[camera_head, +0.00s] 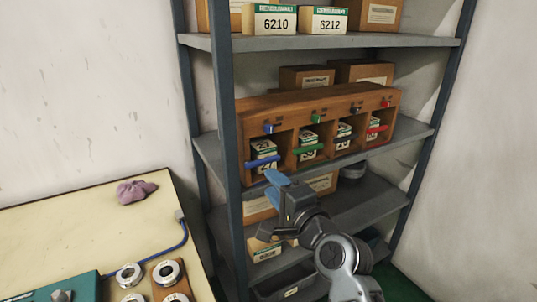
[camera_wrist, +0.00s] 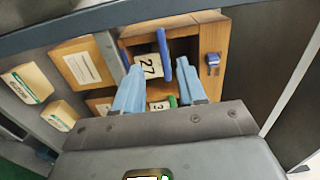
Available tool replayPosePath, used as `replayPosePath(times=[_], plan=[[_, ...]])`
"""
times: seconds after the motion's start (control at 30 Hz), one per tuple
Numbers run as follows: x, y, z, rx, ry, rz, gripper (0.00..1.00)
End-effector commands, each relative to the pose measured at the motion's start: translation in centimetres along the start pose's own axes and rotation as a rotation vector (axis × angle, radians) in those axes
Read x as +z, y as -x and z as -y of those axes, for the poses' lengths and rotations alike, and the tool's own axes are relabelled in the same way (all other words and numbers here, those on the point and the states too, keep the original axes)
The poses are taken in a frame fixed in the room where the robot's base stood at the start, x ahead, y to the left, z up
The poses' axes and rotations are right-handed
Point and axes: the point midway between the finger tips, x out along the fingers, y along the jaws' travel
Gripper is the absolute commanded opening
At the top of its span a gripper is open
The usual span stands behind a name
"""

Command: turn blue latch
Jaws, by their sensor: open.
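The small blue latch (camera_head: 268,128) sits on the front of the wooden cabinet (camera_head: 262,103), above its leftmost compartment. In the wrist view the blue latch (camera_wrist: 213,62) shows to the right of my fingers. A blue bar (camera_head: 261,162) crosses that compartment below the latch, in front of a labelled box. In the wrist view the blue bar (camera_wrist: 164,46) appears between my fingertips, with a "27" label beside it. My gripper (camera_head: 275,182) is open and empty, in front of and below the blue bar. Its two blue fingers (camera_wrist: 159,66) are spread apart. I cannot tell the remaining distance.
The cabinet also has green (camera_head: 316,118), black (camera_head: 354,110) and red (camera_head: 386,104) latches with matching bars. Boxes stand on the shelf above (camera_head: 360,43) and below. A blue-grey post (camera_head: 229,150) stands left of the cabinet. A table (camera_head: 80,225) with metal rings is at the left.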

Motion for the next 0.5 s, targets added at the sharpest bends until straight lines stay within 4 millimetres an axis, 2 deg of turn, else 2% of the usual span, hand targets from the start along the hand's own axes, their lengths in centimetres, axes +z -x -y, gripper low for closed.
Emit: replayPosePath(times=[0.17, 0.5], plan=[[0.1, -1.6, 0.3, -0.003, -0.010, 0.006, 0.40], [0.1, -6.6, 0.3, -0.003, -0.007, 0.004, 0.40]])
